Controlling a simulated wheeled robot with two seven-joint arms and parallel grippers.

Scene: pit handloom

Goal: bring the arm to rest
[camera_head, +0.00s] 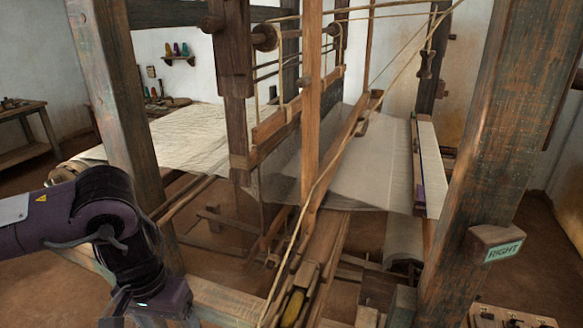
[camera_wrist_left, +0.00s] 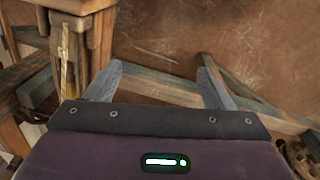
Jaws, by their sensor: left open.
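My left arm (camera_head: 100,215) comes in from the left and bends down in front of the loom's left post. My left gripper (camera_wrist_left: 161,75) is open in the left wrist view, its two grey fingers wide apart with nothing between them. A wooden beam and brown floor lie beyond the fingers. In the head view the gripper is at the bottom edge, low beside the loom's front beam, and its fingertips are mostly cut off. My right gripper is not in view.
The wooden pit loom fills the middle, with pale cloth (camera_head: 375,165) stretched across it. Thick posts stand at left (camera_head: 118,90) and right (camera_head: 490,150). A block marked RIGHT (camera_head: 494,243) is on the right post. A side table (camera_head: 22,112) stands far left. Bare floor shows at left.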

